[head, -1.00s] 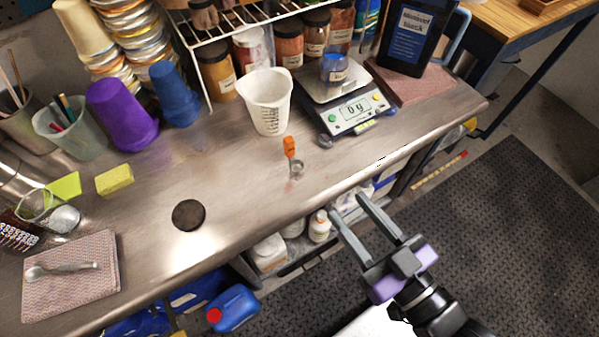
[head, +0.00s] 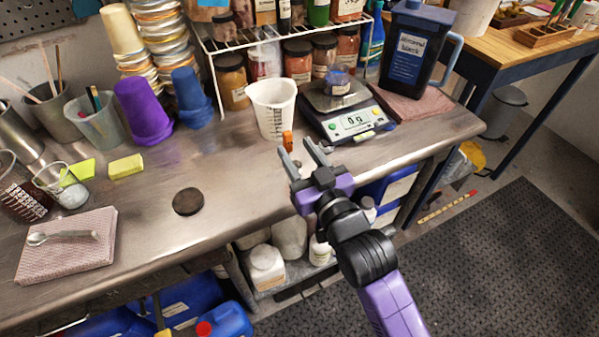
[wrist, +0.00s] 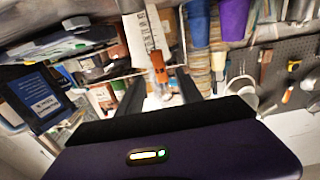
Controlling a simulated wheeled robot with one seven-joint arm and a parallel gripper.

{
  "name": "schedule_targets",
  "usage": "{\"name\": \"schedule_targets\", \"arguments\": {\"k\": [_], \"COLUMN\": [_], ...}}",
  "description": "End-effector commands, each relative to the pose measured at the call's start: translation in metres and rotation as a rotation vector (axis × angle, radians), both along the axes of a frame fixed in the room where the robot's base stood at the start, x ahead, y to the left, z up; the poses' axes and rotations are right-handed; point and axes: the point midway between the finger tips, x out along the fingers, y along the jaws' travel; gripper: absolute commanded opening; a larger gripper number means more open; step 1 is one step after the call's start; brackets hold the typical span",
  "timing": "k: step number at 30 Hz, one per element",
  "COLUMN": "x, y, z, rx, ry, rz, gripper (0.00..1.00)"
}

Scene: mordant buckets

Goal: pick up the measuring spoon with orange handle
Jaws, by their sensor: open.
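The measuring spoon's orange handle (head: 288,140) shows on the steel bench, just beyond my gripper's fingers and in front of the white measuring jug (head: 271,108). The spoon's bowl is hidden behind my gripper in the head view. In the wrist view the orange handle (wrist: 157,60) appears between the two dark fingers, with a blurred bowl below it. My gripper (head: 299,150) is open and empty, reaching over the bench's front edge. It also shows in the wrist view (wrist: 158,92). I cannot tell the exact gap between fingers and spoon.
A digital scale (head: 352,122) with a small blue-filled jar stands right of the jug. A wire rack (head: 213,78) of jars is behind. A dark round disc (head: 188,201) lies left on clear bench (head: 225,170). A folded cloth (head: 100,254) with a metal spoon lies farther left.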

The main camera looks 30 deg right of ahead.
Motion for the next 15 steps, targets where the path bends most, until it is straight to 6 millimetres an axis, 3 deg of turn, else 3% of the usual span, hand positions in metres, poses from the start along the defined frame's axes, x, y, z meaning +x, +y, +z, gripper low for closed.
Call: {"name": "schedule_targets", "arguments": {"k": [5,15], "x": [0.008,0.046], "y": [0.0,0.001], "z": [-0.004,-0.002], "rx": [0.0,0.001], "ry": [0.02,0.018], "rz": [0.0,0.0], "gripper": [0.43,0.43]}}
